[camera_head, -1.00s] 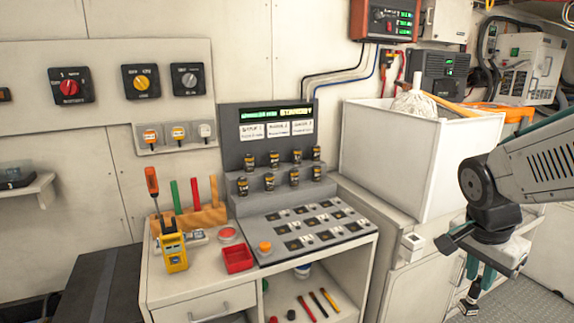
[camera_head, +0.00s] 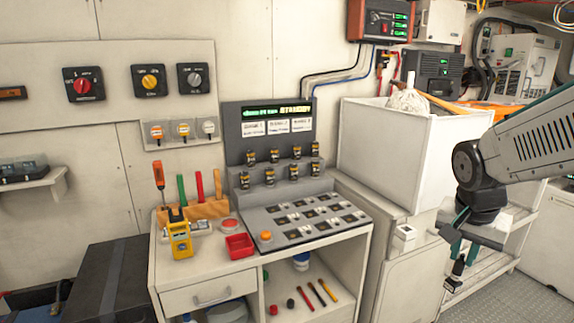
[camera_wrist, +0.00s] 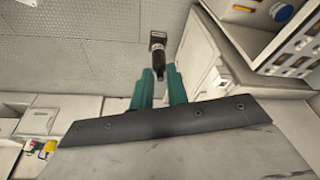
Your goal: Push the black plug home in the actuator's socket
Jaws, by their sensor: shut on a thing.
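My gripper (camera_head: 459,254) hangs at the right of the head view, pointing down over the floor. Its green fingers are shut on a small black plug (camera_head: 453,281), which sticks out below the fingertips. In the wrist view my gripper (camera_wrist: 159,74) holds the same black plug (camera_wrist: 158,48), its end away from the fingers. The plug is clear of everything around it. I cannot make out the actuator or its socket in either view.
A large white bin (camera_head: 400,150) stands between bench and arm. Grey floor (camera_head: 520,295) lies free below my gripper.

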